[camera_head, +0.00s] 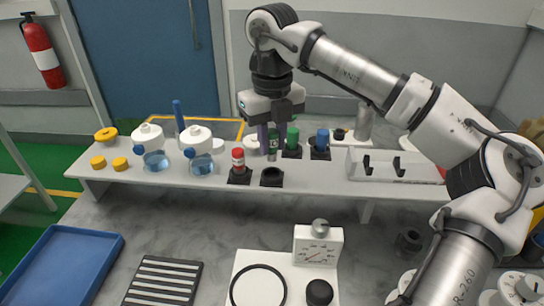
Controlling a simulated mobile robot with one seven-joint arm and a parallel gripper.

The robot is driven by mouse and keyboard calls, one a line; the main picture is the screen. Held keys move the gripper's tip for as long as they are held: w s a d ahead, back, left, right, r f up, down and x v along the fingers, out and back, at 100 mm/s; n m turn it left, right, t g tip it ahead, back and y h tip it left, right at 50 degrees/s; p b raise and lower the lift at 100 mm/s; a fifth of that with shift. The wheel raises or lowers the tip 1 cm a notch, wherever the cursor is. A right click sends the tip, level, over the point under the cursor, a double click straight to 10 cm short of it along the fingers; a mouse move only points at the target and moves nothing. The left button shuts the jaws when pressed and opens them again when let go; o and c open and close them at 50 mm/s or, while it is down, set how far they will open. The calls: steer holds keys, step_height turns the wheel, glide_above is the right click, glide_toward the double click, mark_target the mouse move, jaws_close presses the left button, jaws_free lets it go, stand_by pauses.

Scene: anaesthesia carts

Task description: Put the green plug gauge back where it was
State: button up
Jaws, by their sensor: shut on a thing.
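My gripper (271,136) points down over the white shelf and is shut on a slim dark green plug gauge (272,152). The gauge hangs upright, its lower end appearing just behind and above an empty black square holder (271,178) with a round hole. The gauge's top is partly hidden by the fingers. A brighter green piece (292,138) stands in a black holder (291,153) just to the right of my gripper. A red piece (238,160) stands in a holder at the left, and a blue piece (321,140) in one at the right.
Two white-capped flasks (201,163) and several yellow rings (106,134) are left on the shelf. A white rack with black hooks (395,167) is at the right.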

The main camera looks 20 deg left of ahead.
mark_target(272, 149)
steer(key=shift+f, duration=2.55)
steer(key=o, duration=0.9)
steer(key=shift+o, duration=0.2)
step_height(272, 149, up, 12)
steer(key=shift+r, duration=0.2)
